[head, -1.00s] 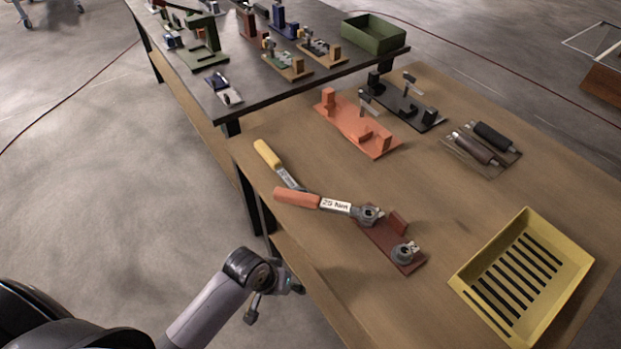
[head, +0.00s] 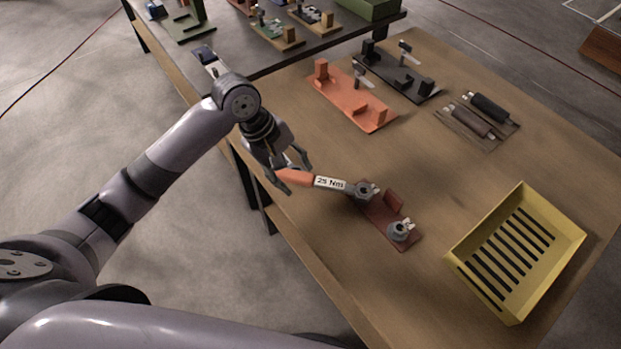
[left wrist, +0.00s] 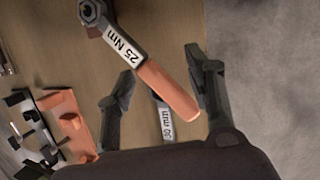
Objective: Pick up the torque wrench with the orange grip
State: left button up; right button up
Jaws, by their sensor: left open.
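The torque wrench with the orange grip (head: 297,177) lies on the wooden table, with a white "25 Nm" label and its head at the dark red rack (head: 389,222). It also shows in the left wrist view (left wrist: 168,88), where its grip runs between the fingers. My left gripper (head: 291,174) is open at the grip end; the left wrist view shows its fingers (left wrist: 160,85) on both sides of the grip, not closed on it. A second wrench (left wrist: 163,122) with a white label lies partly behind the orange grip; its yellow grip is hidden. My right gripper is not in view.
A yellow slotted tray (head: 462,257) stands at the right. An orange fixture (head: 350,103), a black fixture (head: 400,75) and a mat with two dark cylinders (head: 476,118) are farther back. A dark bench (head: 330,45) adjoins the table. The table's middle is clear.

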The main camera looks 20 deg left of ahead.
pick_arm(q)
jog(key=w+a+r+n, duration=0.45)
jog(key=r+n, duration=0.25)
jog(key=r, duration=0.3)
jog(key=p, duration=0.1)
send_over(303, 175)
jog(key=a, duration=0.2)
jog(key=shift+g, duration=0.3)
notch_tip(303, 175, down, 12)
jog(key=shift+d+r, duration=0.15)
jog(key=shift+r, duration=0.1)
jog(key=x, duration=0.2)
jog(key=p+x, duration=0.1)
jog(key=x, duration=0.1)
jog(key=shift+s+a+f, duration=0.15)
jog(key=shift+s+a, duration=0.05)
jog(key=shift+d+f, duration=0.2)
jog(key=shift+f, duration=0.35)
jog(key=shift+c, duration=0.4)
grip_shut()
jog(key=shift+w+r, duration=0.1)
